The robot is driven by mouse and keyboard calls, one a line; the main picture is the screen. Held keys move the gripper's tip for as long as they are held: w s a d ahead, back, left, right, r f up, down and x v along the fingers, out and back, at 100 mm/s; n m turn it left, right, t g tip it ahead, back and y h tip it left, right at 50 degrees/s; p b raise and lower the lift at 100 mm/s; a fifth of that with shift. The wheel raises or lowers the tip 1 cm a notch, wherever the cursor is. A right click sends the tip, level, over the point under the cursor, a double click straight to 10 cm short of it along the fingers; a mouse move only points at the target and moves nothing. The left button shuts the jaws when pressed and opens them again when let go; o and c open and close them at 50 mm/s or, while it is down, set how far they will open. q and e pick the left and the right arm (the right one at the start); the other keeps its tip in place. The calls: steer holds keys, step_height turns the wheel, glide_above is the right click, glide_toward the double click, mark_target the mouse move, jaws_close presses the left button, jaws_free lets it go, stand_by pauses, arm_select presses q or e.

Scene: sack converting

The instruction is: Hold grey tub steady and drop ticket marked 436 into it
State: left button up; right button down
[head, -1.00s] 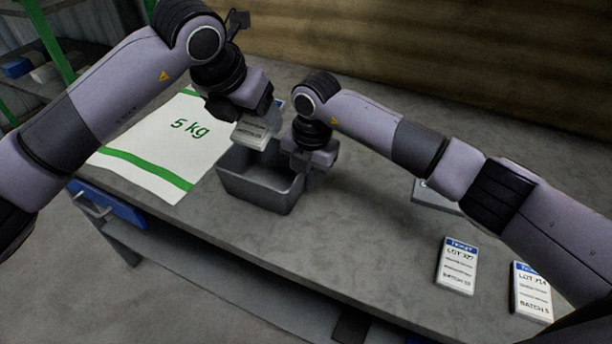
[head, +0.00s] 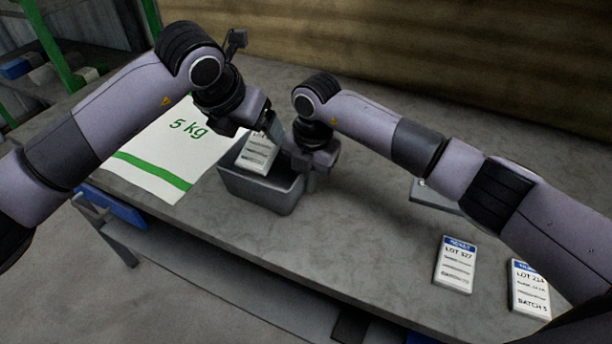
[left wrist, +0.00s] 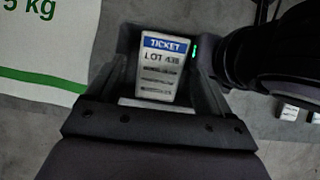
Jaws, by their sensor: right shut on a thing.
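The grey tub (head: 262,196) stands on the table below both grippers. The white ticket with a blue header (head: 257,153), reading LOT 436 in the left wrist view (left wrist: 160,68), is tilted and partly inside the tub's mouth. I cannot tell whether it touches the tub floor. My left gripper (head: 262,132) is just above it; in the left wrist view its fingers (left wrist: 163,80) stand wide, with gaps on both sides of the ticket. My right gripper (head: 304,166) is shut on the tub's right wall; its fingertips are mostly hidden.
Ticket LOT 327 (head: 456,262) and ticket LOT 214 (head: 530,290) lie at the table's front right. A grey flat object (head: 432,196) is partly behind my right arm. A white 5 kg sack (head: 160,150) lies left of the tub. The table between tub and tickets is clear.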

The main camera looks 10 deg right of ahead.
arm_select(q)
steer(key=shift+s+d+f, duration=0.1)
steer(key=shift+s+f, duration=0.1)
steer(key=shift+f, duration=0.3)
steer(key=shift+s+f, duration=0.15)
steer(key=shift+f, duration=0.3)
arm_select(e)
steer(key=shift+a+r, duration=0.45)
steer(key=shift+a, duration=0.15)
arm_select(q)
steer(key=shift+r, duration=0.25)
steer(key=w+v, duration=0.1)
steer(key=v, duration=1.2)
steer(key=shift+r, duration=0.25)
arm_select(e)
steer(key=shift+d+f, duration=0.3)
steer(key=c, duration=1.1)
jaws_free()
steer(key=shift+c, duration=0.2)
steer(key=shift+r, duration=0.1)
steer(key=r, duration=0.8)
steer(key=d+r, duration=0.1)
steer(key=r, duration=0.2)
steer(key=shift+s+r, duration=0.25)
steer(key=shift+r, duration=0.15)
